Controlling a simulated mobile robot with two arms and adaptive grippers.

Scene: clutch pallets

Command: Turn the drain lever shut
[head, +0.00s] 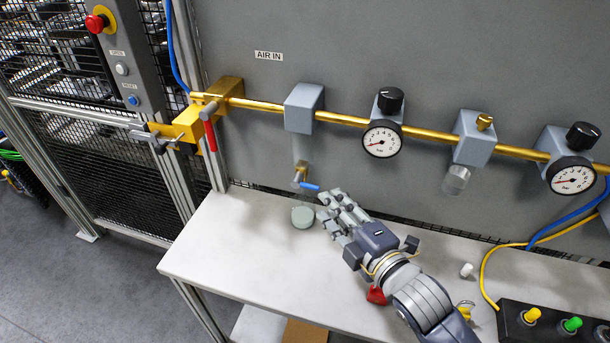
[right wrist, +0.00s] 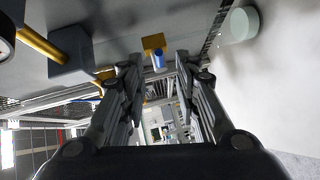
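The drain lever (head: 310,187) is a short blue handle on a small brass valve (head: 299,176) below the leftmost grey block on the brass pipe. It points right and slightly down. In the right wrist view the blue lever end (right wrist: 158,61) shows ahead, between the finger lines, with brass (right wrist: 153,42) behind it. My right gripper (head: 328,204) is just right of and below the lever's tip, above the bench. Its fingers (right wrist: 156,72) are apart, with no grip on the lever visible. Whether a finger touches the lever is unclear. My left gripper is in neither view.
A grey-green round puck (head: 302,217) lies on the white bench (head: 225,240) just left of my gripper. A red-handled valve (head: 210,134) hangs at the upper left. A gauge (head: 382,139) is above right. A red object (head: 376,295) lies under my right arm.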

